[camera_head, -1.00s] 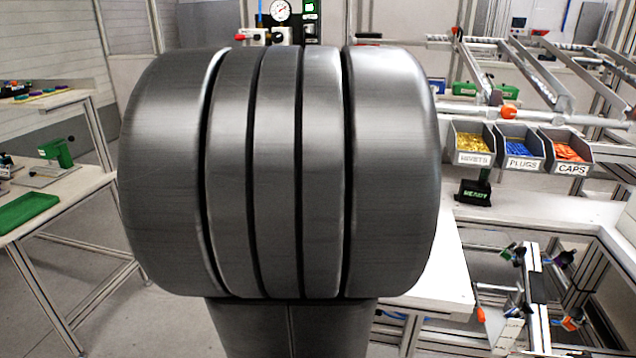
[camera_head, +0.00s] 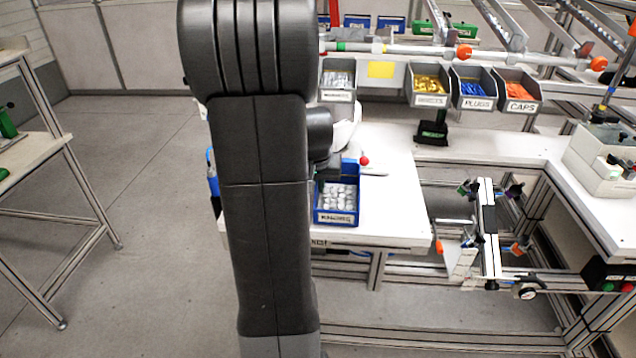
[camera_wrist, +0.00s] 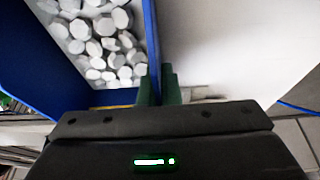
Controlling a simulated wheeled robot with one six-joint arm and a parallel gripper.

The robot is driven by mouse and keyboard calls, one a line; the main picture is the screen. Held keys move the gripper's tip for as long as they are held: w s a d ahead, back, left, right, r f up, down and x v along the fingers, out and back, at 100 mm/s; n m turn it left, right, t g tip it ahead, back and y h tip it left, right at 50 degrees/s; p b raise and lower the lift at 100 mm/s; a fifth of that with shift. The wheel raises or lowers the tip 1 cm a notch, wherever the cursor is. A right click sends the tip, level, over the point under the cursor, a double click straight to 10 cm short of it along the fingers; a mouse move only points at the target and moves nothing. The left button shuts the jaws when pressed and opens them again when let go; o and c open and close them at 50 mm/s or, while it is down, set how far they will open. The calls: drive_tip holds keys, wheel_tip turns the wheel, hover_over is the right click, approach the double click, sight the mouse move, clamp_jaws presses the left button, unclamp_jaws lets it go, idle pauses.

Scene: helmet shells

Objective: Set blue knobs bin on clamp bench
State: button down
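The blue knobs bin (camera_head: 337,218), filled with white-grey knobs and labelled on its front, shows near the front edge of a white bench (camera_head: 399,205), probably the clamp bench. Part of the bench's front label is hidden by my arm. In the wrist view, my gripper (camera_wrist: 158,88) has its two green fingers on either side of the bin's blue wall (camera_wrist: 151,35), closed on it with no clear gap. In the head view, my gripper is largely hidden at the bin's back. I cannot tell whether the bin's base touches the bench top.
A red-knobbed lever (camera_head: 364,161) and a white helmet shell (camera_head: 348,125) stand behind the bin. Grey bins of rivets (camera_head: 429,99), plugs (camera_head: 474,103) and caps (camera_head: 518,106) hang on a rack at the back. The bench's right part is clear.

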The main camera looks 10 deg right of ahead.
drive_tip(key=shift+f, duration=0.1)
drive_tip(key=shift+f, duration=0.15)
drive_tip(key=c, duration=1.6)
unclamp_jaws()
drive_tip(key=shift+c, duration=0.2)
